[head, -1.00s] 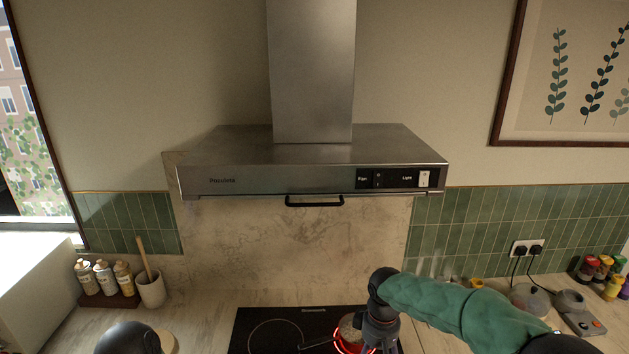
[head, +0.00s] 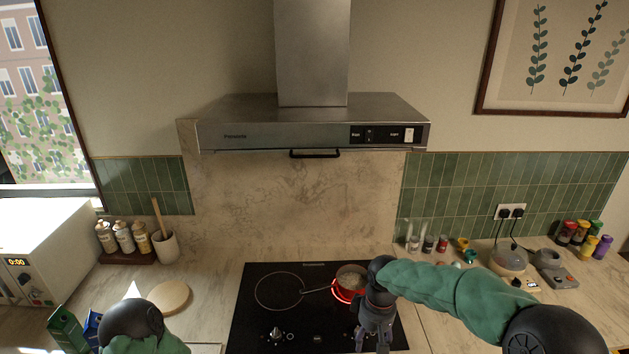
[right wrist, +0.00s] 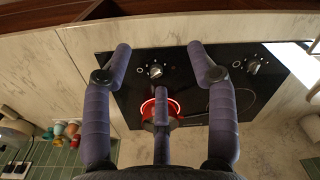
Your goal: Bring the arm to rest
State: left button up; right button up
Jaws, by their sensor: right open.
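My right arm, in a green sleeve (head: 440,287), reaches in from the right in the head view. My right gripper (head: 372,340) hangs in front of the hob's right side, pointing down. In the right wrist view its fingers (right wrist: 160,62) are spread wide with nothing between them. A small red pot (head: 350,283) stands on the glowing right ring of the black hob (head: 262,322), behind the right gripper. Of my left arm, only a dark joint and some green sleeve (head: 140,328) show at the lower left; its gripper is out of view.
A steel range hood (head: 310,122) hangs above the hob. A white microwave (head: 48,250), bottles (head: 123,237) and a utensil pot (head: 166,247) stand left. A round wooden board (head: 169,297) lies nearer the hob. Jars (head: 428,244) and plugged-in devices (head: 508,260) stand right.

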jog(key=s+a+f+m+y+b, duration=0.2)
jog(key=s+f+b, duration=0.2)
jog(key=f, duration=0.9)
jog(key=s+a+f+m+y+b, duration=0.15)
jog(key=s+f+b, duration=0.3)
jog(key=f, duration=0.95)
jog(key=s+f+m+b, duration=0.5)
jog(key=s+f, duration=0.8)
jog(key=f, duration=0.1)
jog(key=shift+s+a+f, duration=0.25)
jog(key=shift+s+a, duration=0.1)
jog(key=shift+a, duration=0.05)
